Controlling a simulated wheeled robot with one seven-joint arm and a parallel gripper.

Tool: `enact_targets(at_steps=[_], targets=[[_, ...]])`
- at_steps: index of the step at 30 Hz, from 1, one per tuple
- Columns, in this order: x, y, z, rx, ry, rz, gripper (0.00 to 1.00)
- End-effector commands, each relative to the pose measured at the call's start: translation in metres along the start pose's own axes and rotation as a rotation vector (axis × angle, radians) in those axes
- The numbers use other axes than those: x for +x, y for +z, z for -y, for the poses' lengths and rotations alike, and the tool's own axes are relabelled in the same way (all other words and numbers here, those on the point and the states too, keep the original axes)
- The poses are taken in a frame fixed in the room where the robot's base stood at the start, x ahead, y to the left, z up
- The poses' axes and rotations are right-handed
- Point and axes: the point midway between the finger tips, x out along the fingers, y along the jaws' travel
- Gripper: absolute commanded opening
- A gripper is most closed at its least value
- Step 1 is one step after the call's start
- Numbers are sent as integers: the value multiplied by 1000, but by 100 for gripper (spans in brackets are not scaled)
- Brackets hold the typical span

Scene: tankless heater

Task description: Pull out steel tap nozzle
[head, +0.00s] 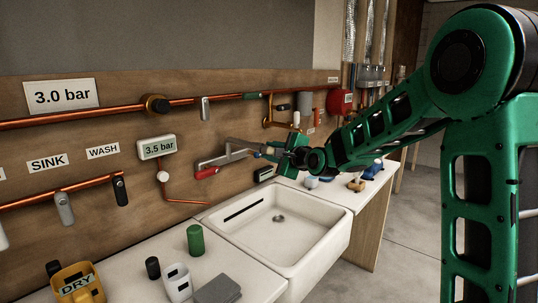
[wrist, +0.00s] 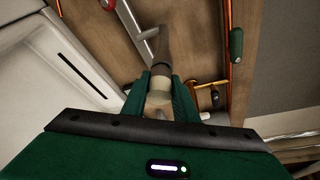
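The steel tap (head: 232,155) with a red lever end (head: 207,171) is on the wooden wall above the white sink. Its spout reaches right to my gripper (head: 272,153). In the wrist view the steel tap nozzle (wrist: 162,48) runs between the two green fingers of my gripper (wrist: 161,88), with a pale ring section (wrist: 160,84) close to them. The fingers lie against both sides of the nozzle and look shut on it. The nozzle's near end is partly hidden by the gripper body.
The white sink (head: 325,238) is below the tap. A green cylinder (head: 194,239), a white cup (head: 178,281) and a yellow DRY holder (head: 78,285) stand on the left counter. Copper pipes (head: 185,101) and a 3.5 bar display (head: 157,147) are on the wall.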

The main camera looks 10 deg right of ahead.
Motion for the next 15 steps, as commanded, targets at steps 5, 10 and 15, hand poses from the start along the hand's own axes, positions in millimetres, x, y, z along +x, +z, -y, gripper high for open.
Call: enact_targets(at_steps=[5, 10, 15], targets=[[0, 1, -6, 2, 11, 1, 0], [-1, 1, -7, 3, 14, 1, 0], [-4, 0, -9, 3, 18, 1, 0]])
